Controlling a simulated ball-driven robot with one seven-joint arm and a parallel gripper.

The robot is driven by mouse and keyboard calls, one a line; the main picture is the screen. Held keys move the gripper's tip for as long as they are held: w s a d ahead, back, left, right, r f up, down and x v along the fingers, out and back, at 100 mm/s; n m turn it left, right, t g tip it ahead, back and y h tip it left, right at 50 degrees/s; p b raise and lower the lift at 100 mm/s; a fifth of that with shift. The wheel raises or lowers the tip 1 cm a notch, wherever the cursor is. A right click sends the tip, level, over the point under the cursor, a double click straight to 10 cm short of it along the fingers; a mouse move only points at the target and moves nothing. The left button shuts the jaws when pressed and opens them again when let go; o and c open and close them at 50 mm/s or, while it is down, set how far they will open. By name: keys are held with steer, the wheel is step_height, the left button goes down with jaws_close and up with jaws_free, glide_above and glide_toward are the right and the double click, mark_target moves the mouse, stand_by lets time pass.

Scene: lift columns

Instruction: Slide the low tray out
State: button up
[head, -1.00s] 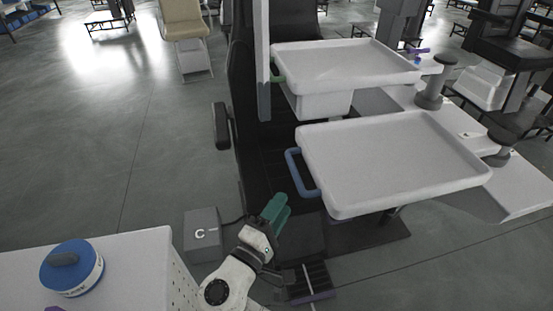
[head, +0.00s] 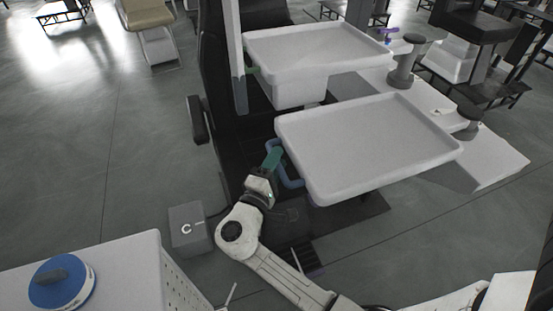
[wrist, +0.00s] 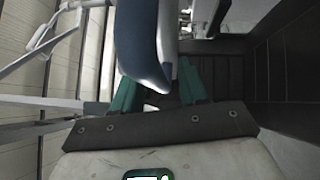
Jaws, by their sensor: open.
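The low tray (head: 365,145) is a white, shallow, raised-rim tray in the middle of the head view. A blue looped handle (head: 290,181) sticks out from its left side. My gripper (head: 272,159) is at this handle, its green fingers partly overlapping the handle's upper part. In the wrist view the blue handle (wrist: 141,62) lies between the two parted green fingertips (wrist: 158,88). The fingers are open, with gaps visible beside the handle. Whether a finger touches it I cannot tell.
A higher white tray (head: 318,52) with a green handle stands behind the low one. A black seat column is left of the trays. A grey box (head: 188,229) sits on the floor, and a white cabinet with a blue round object (head: 61,283) is at the lower left.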

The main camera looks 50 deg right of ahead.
steer(key=shift+d, duration=0.15)
jaws_close()
stand_by(0.4)
